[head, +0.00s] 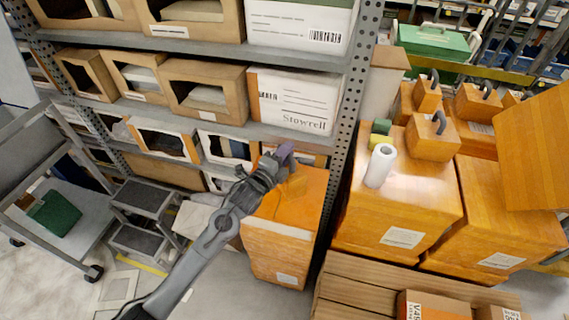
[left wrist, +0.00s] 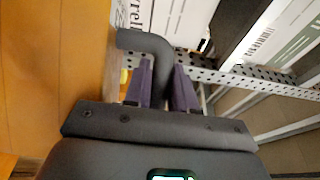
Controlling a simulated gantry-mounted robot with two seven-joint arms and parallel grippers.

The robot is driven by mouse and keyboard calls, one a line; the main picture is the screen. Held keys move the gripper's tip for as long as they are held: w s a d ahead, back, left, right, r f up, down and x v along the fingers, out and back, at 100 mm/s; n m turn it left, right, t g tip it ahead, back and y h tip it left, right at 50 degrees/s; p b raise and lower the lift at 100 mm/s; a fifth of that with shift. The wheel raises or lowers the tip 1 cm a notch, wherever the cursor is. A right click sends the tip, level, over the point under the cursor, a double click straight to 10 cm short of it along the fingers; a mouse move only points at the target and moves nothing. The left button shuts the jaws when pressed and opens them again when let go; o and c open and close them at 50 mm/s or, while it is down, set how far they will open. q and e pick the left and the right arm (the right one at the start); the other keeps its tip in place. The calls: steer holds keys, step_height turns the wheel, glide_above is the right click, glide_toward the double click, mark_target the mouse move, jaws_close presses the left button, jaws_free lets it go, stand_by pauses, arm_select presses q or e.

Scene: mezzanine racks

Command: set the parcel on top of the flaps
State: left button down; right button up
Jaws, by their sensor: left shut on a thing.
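My left gripper (head: 284,157) has purple fingers and is over the top of a tall orange box (head: 284,250) beside the rack. In the left wrist view, the fingers are shut on a dark bent handle (left wrist: 150,45). The handle comes out of an orange wooden face (left wrist: 55,80), which I take to be the parcel. In the head view the parcel blends into the orange box behind it, so I cannot tell whether they touch. I cannot clearly make out the flaps. My right gripper is not in view.
A metal rack (head: 352,130) with cartons stands behind and left of the arm. A step stool (head: 140,215) stands at left.

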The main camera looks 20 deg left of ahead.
arm_select(q)
steer(key=shift+w+a+f, duration=0.1)
steer(key=shift+a, duration=0.2)
steer(key=shift+f+b, duration=0.6)
steer(key=shift+f, duration=1.35)
steer(key=c, duration=0.9)
jaws_free()
steer(key=shift+f, duration=0.2)
steer(key=shift+c, duration=0.2)
